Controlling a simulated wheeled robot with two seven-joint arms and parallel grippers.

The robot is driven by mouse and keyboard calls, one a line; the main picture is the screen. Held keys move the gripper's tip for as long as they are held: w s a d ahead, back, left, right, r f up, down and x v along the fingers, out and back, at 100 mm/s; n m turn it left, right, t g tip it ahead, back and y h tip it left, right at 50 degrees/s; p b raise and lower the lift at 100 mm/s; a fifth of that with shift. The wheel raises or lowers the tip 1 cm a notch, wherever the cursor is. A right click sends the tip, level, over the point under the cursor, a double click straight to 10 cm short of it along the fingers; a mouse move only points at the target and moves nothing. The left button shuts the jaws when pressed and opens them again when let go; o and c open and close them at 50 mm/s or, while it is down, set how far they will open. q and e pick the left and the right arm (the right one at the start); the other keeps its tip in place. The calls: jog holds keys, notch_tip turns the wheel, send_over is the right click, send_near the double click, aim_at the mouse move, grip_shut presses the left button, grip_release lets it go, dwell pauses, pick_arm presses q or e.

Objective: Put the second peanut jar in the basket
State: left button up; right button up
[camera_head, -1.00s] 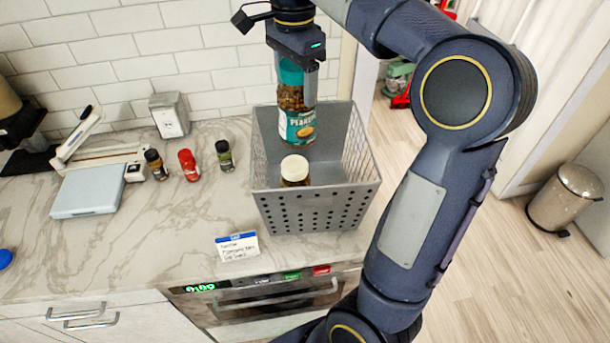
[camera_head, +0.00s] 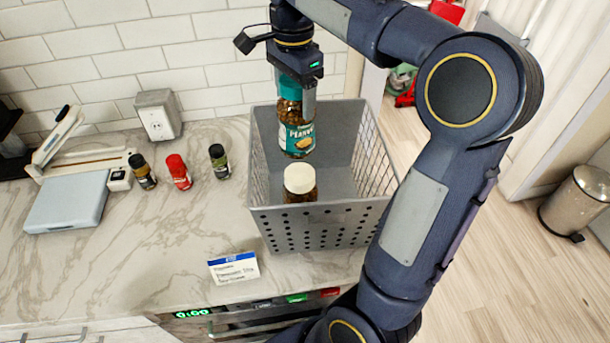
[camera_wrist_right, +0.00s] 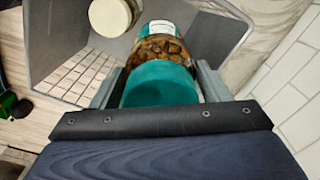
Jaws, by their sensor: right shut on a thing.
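A peanut jar (camera_head: 295,130) with a teal lid and teal label is held upright in my right gripper (camera_head: 297,82), over the back part of the grey basket (camera_head: 330,226). Its lower part is within the basket's outline; I cannot tell if it touches the floor. In the right wrist view the jar (camera_wrist_right: 160,50) sits between the two fingers (camera_wrist_right: 160,88). Another jar with a white lid (camera_head: 300,180) stands inside the basket near the front wall, and that lid shows in the wrist view (camera_wrist_right: 110,16). My left gripper is not in view.
A note card (camera_head: 234,268) lies in front. Marble counter is clear at front left.

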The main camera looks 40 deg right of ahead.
aim_at(296, 154)
notch_tip(296, 154, down, 15)
jog(key=shift+f, duration=0.2)
dwell(0.3)
jog(key=shift+f, duration=0.2)
jog(key=o, duration=1.8)
jog(key=shift+s, duration=0.1)
notch_tip(296, 154, up, 12)
jog(key=shift+r, duration=0.25)
